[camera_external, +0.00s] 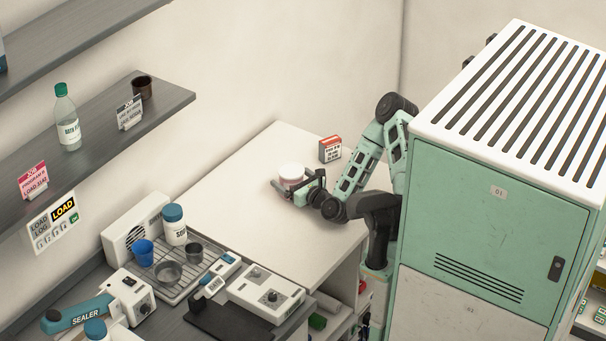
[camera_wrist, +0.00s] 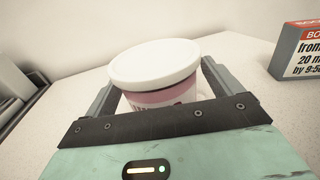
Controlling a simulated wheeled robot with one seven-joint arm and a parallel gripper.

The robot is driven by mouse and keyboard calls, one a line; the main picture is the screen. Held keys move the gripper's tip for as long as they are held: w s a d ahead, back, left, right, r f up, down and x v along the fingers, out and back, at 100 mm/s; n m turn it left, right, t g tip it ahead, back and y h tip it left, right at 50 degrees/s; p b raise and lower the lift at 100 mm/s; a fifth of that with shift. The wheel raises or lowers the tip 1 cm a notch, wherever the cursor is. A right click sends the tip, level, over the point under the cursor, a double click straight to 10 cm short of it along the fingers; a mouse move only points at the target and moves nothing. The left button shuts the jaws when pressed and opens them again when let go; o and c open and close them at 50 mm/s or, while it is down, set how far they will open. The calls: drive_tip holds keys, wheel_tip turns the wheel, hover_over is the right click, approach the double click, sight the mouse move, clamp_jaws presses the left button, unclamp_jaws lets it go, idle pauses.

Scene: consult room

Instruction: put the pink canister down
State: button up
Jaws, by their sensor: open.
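The pink canister (camera_wrist: 160,91) has a wide white lid and a pink band with dark print. In the wrist view it is between the two fingers of my gripper (camera_wrist: 158,88), and its lower part is hidden by the gripper body. In the external view the canister (camera_external: 291,174) is on the white counter (camera_external: 235,185), partly behind my gripper (camera_external: 294,190). My gripper is low over the counter, with its fingers open around the canister. I cannot tell whether either finger touches it.
A red and white box (camera_external: 330,149) stands on the counter just beyond the canister, and to the right in the wrist view (camera_wrist: 298,52). A wire rack (camera_external: 188,267) with cups and a white bottle (camera_external: 174,225) is at the lower left. The counter's left part is clear.

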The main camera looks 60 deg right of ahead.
drive_tip(key=shift+r, duration=0.25)
drive_tip(key=v, duration=0.2)
drive_tip(key=b+v, duration=0.1)
drive_tip(key=v, duration=0.2)
drive_tip(key=shift+s+a+f, duration=0.1)
drive_tip(key=shift+s+f, duration=0.2)
drive_tip(key=p+v, duration=0.2)
drive_tip(key=v, duration=0.1)
drive_tip(key=p+v, duration=0.1)
drive_tip(key=p, duration=0.1)
drive_tip(key=shift+s+a+r, duration=0.1)
drive_tip(key=shift+s+r, duration=0.3)
drive_tip(key=shift+p+v, duration=0.45)
drive_tip(key=shift+v, duration=0.35)
drive_tip(key=shift+f, duration=0.2)
